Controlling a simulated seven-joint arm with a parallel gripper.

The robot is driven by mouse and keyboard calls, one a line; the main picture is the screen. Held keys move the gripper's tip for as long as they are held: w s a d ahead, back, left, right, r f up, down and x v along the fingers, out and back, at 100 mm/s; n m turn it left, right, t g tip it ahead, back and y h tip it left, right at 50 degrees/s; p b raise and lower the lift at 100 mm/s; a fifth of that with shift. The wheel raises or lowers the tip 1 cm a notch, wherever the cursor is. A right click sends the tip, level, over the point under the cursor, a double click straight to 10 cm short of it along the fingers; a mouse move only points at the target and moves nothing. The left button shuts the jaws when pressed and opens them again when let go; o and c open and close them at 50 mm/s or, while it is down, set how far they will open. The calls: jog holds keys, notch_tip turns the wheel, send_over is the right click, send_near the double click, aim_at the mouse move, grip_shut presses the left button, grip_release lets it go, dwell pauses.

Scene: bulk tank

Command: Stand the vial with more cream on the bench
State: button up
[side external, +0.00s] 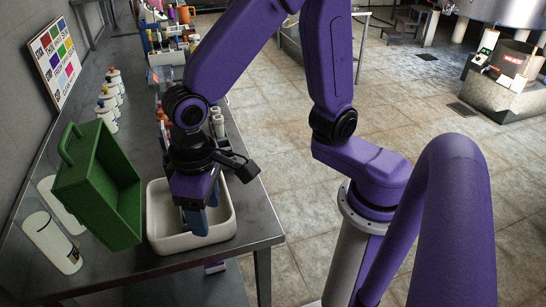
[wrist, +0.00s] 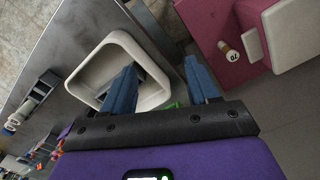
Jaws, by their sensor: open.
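My gripper (side external: 199,222) points down at the white tub (side external: 154,215) on the bench. In the wrist view its two blue fingers (wrist: 161,66) are apart, with nothing held between them. The left finger overlaps the tub's opening (wrist: 86,81), and the right one lies outside its rim. White vial-like cylinders (side external: 217,122) stand behind my gripper, partly hidden by my arm. Similar pale cylinders lie or stand at the left of the wrist view (wrist: 36,99). Their cream levels cannot be read, so I cannot tell which vial holds more.
Several white bottles (side external: 109,105) line the wall. A small labelled bottle (wrist: 230,52) is on a maroon surface (wrist: 205,18). The bench's edge (side external: 262,243) is right of the tub.

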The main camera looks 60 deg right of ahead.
jog(key=s+d+n, duration=0.3)
jog(key=d, duration=0.2)
jog(key=s+d+r+n, duration=0.1)
jog(key=s+d+n, duration=0.1)
jog(key=d, duration=0.4)
jog(key=s+d+r+n, duration=0.1)
jog(key=s+d+n, duration=0.2)
jog(key=s+d, duration=0.1)
jog(key=shift+s+d+n, duration=0.3)
jog(key=shift+s+d, duration=0.1)
jog(key=shift+d, duration=0.35)
jog(key=shift+c, duration=0.3)
jog(key=shift+s+d, duration=0.25)
jog(key=shift+d, duration=0.1)
jog(key=shift+c, duration=1)
